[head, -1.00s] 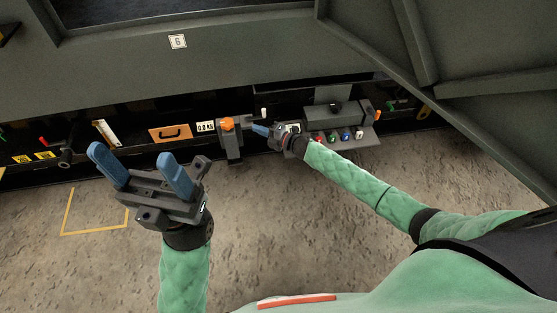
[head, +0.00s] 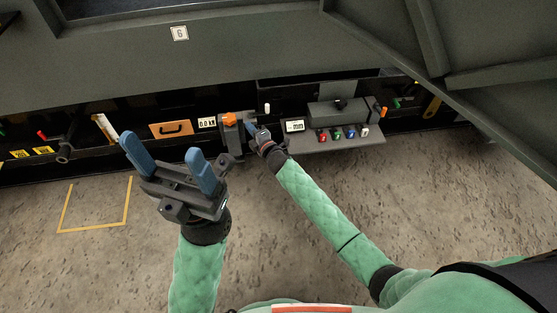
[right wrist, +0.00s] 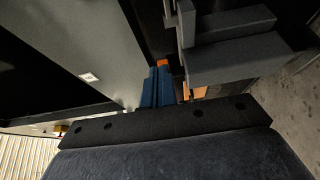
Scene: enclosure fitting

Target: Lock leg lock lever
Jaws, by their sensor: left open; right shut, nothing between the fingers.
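An orange lever-like part (head: 230,119) sits on top of a grey post (head: 226,143) at the enclosure's lower edge. I take it for the leg lock lever. My right gripper (head: 251,128) is shut and empty, just right of the post's head; contact with it cannot be told. In the right wrist view its blue fingers (right wrist: 157,80) are together, with an orange bit (right wrist: 163,63) just beyond their tips and a grey bracket (right wrist: 235,45) to the right. My left gripper (head: 168,163) is open and empty, held nearer to me over the floor.
A grey shelf (head: 345,141) with coloured knobs and a small display (head: 294,126) stands right of my right gripper. Another orange handle (head: 381,112) is at its far end. An orange drawer-like panel (head: 171,130) lies left of the post. The floor in front is clear.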

